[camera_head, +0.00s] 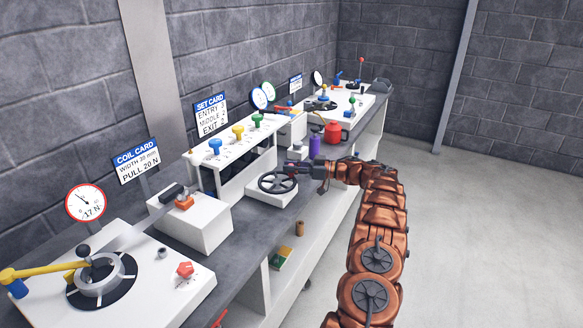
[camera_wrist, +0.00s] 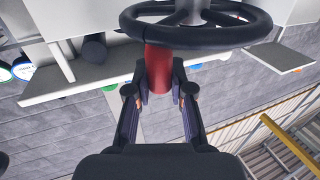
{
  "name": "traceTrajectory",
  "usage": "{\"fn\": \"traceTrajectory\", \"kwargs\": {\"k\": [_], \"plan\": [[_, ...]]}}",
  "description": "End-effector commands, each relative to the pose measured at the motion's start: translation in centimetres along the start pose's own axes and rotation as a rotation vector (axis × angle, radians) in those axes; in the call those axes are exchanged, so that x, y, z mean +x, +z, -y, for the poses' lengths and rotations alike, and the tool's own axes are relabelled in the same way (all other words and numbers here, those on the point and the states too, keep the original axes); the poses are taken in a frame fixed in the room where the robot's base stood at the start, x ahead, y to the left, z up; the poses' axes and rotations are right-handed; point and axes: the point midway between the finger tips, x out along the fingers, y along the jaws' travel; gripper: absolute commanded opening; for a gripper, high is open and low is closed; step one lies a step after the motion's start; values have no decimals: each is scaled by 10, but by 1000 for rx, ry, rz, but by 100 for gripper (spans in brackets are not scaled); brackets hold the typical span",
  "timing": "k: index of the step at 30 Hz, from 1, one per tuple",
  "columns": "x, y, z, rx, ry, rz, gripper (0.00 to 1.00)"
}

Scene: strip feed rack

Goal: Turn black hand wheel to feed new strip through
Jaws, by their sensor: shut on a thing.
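The black hand wheel (camera_head: 278,182) lies on a white block on the grey bench, right of the centre knob stand. In the wrist view its black rim (camera_wrist: 205,38) crosses the top, with a red handle (camera_wrist: 159,66) projecting from it. My gripper (camera_head: 316,171) is at the wheel's right side. In the wrist view my gripper (camera_wrist: 160,92) has its fingers on either side of the red handle, shut on it. A grey strip (camera_head: 127,233) runs from the coil (camera_head: 101,279) at the lower left toward a white box with an orange-red clamp (camera_head: 184,202).
A stand with blue (camera_head: 215,146), yellow and green knobs stands behind the wheel. A dial (camera_head: 86,202) reads 17 N; the coil card says PULL 20 N. Open floor lies right.

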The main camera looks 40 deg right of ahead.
Motion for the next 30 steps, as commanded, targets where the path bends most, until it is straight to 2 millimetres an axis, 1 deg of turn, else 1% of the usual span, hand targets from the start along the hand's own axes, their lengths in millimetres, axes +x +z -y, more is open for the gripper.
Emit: {"fn": "traceTrajectory", "kwargs": {"k": [1, 8, 17, 20, 23, 30], "plan": [[0, -2, 0, -2, 0, -2, 23], [0, -1, 0, -1, 0, -1, 47], [-1, -1, 0, -1, 0, -1, 48], [-5, 0, 0, -1, 1, -1, 48], [-17, 0, -1, 0, 2, -1, 48], [-54, 0, -1, -3, 2, -1, 48]]}}
